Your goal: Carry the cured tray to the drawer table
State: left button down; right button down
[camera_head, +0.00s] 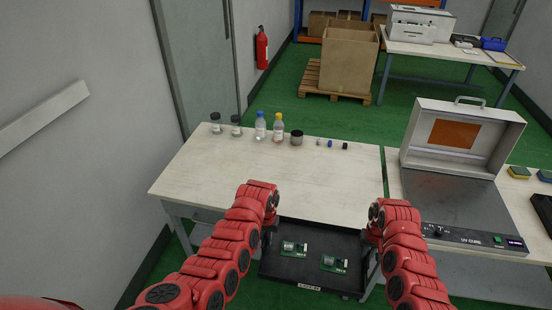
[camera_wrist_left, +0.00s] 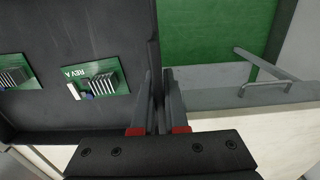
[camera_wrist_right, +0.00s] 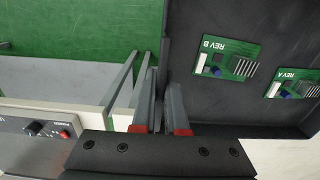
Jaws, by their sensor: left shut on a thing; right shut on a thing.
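A black tray (camera_head: 316,236) is held level in front of the drawer table's near edge, with two green circuit boards lying apart in it, one on the left (camera_head: 294,248) and one on the right (camera_head: 334,264). My left gripper (camera_wrist_left: 160,92) is shut on one side wall of the tray. My right gripper (camera_wrist_right: 158,92) is shut on the opposite side wall. In the head view both fingertips are mostly hidden by my red arms. The drawer table (camera_head: 200,172) has a pale top, and a drawer handle shows in the left wrist view (camera_wrist_left: 264,86).
Several bottles and jars, such as a yellow-capped bottle (camera_head: 278,130), stand along the table's back edge; the front is clear. An open UV curing box (camera_head: 450,195) is on the adjoining right table. A wall closes the left side.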

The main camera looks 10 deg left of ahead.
aim_at(323, 191)
jog(key=i, duration=1.2)
